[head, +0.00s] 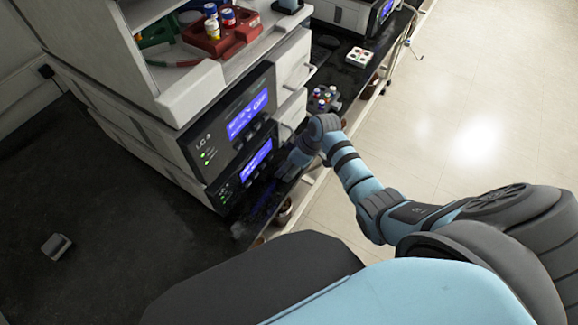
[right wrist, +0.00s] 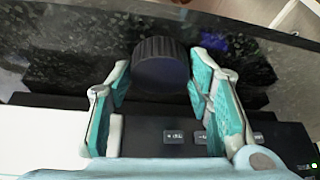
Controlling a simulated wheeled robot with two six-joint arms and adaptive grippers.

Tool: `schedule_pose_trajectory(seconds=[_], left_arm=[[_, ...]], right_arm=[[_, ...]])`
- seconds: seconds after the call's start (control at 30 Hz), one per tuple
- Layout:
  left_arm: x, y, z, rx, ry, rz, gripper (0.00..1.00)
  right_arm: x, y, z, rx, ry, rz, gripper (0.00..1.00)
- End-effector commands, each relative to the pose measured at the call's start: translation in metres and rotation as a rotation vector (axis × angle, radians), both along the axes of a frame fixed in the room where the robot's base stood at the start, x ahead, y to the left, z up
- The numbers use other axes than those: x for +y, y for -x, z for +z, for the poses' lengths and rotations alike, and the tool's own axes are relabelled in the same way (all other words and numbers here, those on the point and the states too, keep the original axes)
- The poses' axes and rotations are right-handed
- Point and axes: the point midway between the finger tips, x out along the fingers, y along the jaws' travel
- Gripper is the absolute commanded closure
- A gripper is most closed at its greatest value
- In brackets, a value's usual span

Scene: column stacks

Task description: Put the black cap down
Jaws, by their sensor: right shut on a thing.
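The black cap (right wrist: 161,68) is round with a ribbed edge and a dark bluish top. It sits between the fingertips of my right gripper (right wrist: 158,76) in the right wrist view, and the gripper is shut on it. Dark speckled bench top shows behind the cap; I cannot tell how far above it the cap is. In the head view my right gripper (head: 285,171) is beside the front of the instrument stack, and the cap cannot be made out there. My left gripper is not in view.
The instrument stack (head: 190,140) with lit blue screens stands left of my right gripper. A grey rack with several coloured caps (head: 322,100) and a white tray (head: 359,57) lie farther along the narrow bench. A small grey block (head: 57,246) lies on the dark bench at left.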

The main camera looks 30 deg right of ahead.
Motion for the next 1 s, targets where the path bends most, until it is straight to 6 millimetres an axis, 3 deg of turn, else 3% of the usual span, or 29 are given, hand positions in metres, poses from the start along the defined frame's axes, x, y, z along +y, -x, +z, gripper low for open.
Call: schedule_pose_trajectory(seconds=[0.3,0.33,0.43,0.77,0.87,1.0], left_arm=[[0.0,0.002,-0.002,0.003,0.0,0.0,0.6],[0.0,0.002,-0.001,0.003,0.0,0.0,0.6],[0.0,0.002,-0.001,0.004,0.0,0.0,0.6],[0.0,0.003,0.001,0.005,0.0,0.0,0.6],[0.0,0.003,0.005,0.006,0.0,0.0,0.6],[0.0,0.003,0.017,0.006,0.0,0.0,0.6]], right_arm=[[0.0,0.001,-0.003,0.002,0.0,-0.001,0.66],[0.0,0.0,-0.002,0.002,0.0,-0.001,0.49],[0.0,0.0,-0.002,0.002,0.0,-0.001,0.33],[0.0,0.0,0.0,0.001,0.001,0.0,0.33],[-0.002,0.002,0.009,-0.001,0.001,0.0,0.33],[-0.01,0.009,0.036,-0.002,0.003,0.001,0.33]])
